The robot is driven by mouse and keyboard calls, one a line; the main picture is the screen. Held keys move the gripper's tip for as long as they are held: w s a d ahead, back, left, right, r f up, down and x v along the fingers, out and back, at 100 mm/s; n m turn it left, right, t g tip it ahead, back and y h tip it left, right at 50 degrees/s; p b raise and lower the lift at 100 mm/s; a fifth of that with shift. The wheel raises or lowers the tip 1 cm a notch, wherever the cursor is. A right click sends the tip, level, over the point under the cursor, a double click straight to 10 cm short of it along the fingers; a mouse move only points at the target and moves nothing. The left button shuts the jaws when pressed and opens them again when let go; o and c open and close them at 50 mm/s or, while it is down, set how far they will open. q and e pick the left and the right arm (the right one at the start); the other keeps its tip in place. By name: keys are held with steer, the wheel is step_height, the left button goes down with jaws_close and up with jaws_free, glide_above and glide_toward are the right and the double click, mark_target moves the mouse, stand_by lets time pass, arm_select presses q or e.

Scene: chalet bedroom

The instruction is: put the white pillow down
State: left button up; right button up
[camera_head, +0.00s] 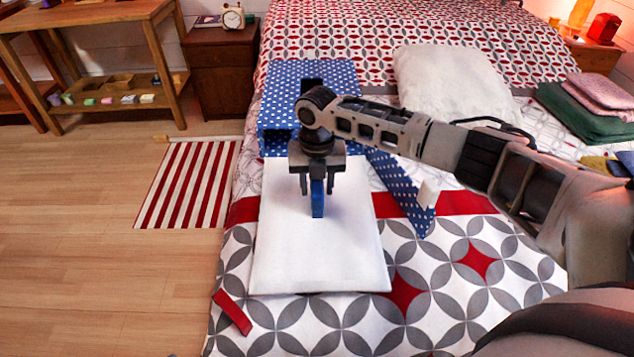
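A plump white pillow (455,80) lies on the upper right part of the bed. My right arm crosses in front of its lower edge. My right gripper (317,192) points down, well to the left of the pillow and apart from it, over a flat white panel (318,262) on the bed. A narrow blue piece shows between the dark sides of the gripper. I cannot tell whether it is held or is part of the gripper. My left gripper is not in view.
The bed (470,310) has a patterned cover. A blue dotted box (345,75) stands behind my gripper, and a blue dotted strip (400,190) lies beside the panel. Folded green and pink cloths (590,105) lie at right. The wooden floor (80,260) is mostly clear.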

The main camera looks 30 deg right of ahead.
steer(key=shift+o, duration=0.2)
steer(key=shift+r, duration=0.15)
